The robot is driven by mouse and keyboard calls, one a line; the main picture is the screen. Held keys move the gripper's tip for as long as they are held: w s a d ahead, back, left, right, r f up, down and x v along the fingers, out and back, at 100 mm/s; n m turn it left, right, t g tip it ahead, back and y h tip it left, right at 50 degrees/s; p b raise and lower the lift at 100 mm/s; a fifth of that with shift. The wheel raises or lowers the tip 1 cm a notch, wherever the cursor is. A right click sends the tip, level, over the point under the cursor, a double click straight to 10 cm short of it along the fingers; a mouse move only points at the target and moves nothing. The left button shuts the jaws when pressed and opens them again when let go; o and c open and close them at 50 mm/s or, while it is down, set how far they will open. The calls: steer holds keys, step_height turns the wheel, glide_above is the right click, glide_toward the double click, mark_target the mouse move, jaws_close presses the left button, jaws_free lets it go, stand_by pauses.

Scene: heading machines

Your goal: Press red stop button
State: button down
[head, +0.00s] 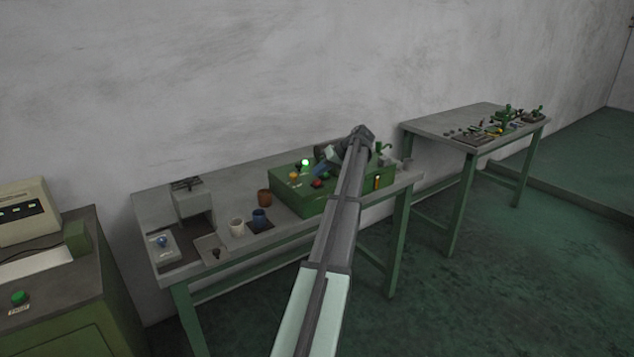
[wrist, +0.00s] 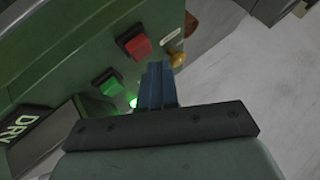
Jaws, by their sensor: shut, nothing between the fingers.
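The red square button (wrist: 137,46) sits in a dark frame on the green control box in the wrist view. In the head view a small red button (head: 316,183) shows on the green box (head: 302,202) on the near bench. My gripper (wrist: 158,72) is shut and empty, its blue fingers together. In the wrist view the fingertips lie just below and right of the red button, with no visible contact. In the head view my gripper (head: 322,166) is over the box, partly hidden by my arm.
A green square button (wrist: 109,84), a lit green lamp (wrist: 133,102) and a yellow knob (wrist: 177,60) are close to the fingers. A wall is behind.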

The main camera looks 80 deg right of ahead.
steer(key=shift+f, duration=0.15)
steer(key=shift+f, duration=0.3)
steer(key=shift+f, duration=0.55)
stand_by(1.4)
steer(key=shift+r, duration=1)
steer(key=shift+r, duration=2.5)
steer(key=shift+m, duration=0.3)
